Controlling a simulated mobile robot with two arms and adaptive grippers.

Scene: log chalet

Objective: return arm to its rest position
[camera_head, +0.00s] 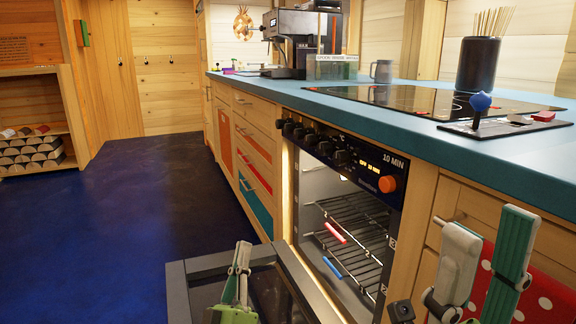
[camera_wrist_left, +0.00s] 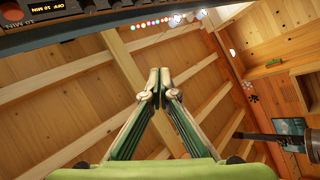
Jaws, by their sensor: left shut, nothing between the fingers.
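My left gripper (camera_head: 240,256) is at the bottom of the head view, in front of or over the lowered oven door (camera_head: 190,268). Its fingers point up, are shut and hold nothing. In the left wrist view its fingertips (camera_wrist_left: 160,77) meet, with the wooden ceiling behind them. My right gripper (camera_head: 483,245) is at the lower right, with its green and pale fingers apart and nothing seen between them. Most of both arms is out of view.
The oven (camera_head: 345,225) stands open with wire racks inside. A blue countertop (camera_head: 400,115) carries a hob, a coffee machine (camera_head: 298,45) and a dark pot of sticks (camera_head: 478,65). A red dotted cloth (camera_head: 545,290) is by my right gripper. The dark blue floor (camera_head: 130,215) at left is clear.

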